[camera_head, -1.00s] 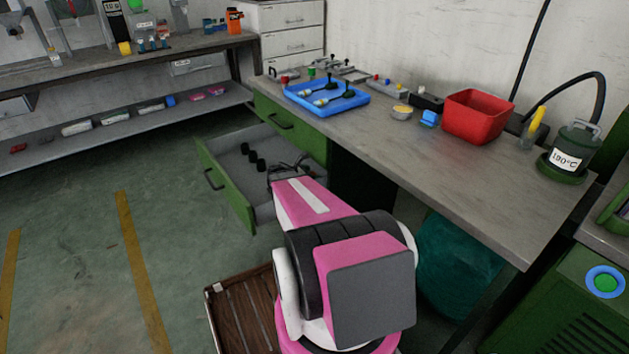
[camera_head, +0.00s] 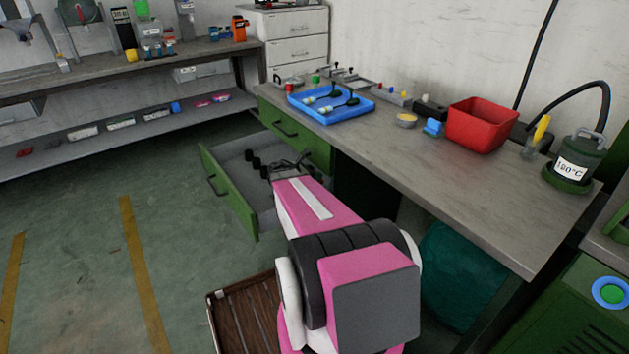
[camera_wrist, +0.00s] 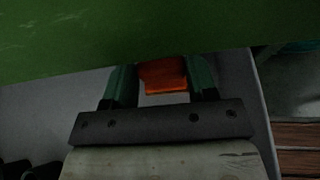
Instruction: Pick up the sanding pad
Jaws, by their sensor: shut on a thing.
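The sanding pad, an orange-brown block (camera_wrist: 163,76), shows in the wrist view between the two green fingers of my gripper (camera_wrist: 162,84). My gripper is shut on it. In the head view my gripper (camera_head: 286,167) is low, at the right side of the open green drawer (camera_head: 229,196), near the bench. The pad cannot be made out there. In the wrist view the pad is over the drawer's grey floor (camera_wrist: 55,115); whether it touches the floor cannot be told.
Several black cylindrical parts (camera_head: 254,162) are in the drawer. The grey workbench (camera_head: 430,185) above holds a blue tray (camera_head: 331,104), a red bin (camera_head: 480,125) and a heated pot (camera_head: 574,162). A green surface (camera_wrist: 130,35) lies close ahead of the fingers in the wrist view. Open floor lies left.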

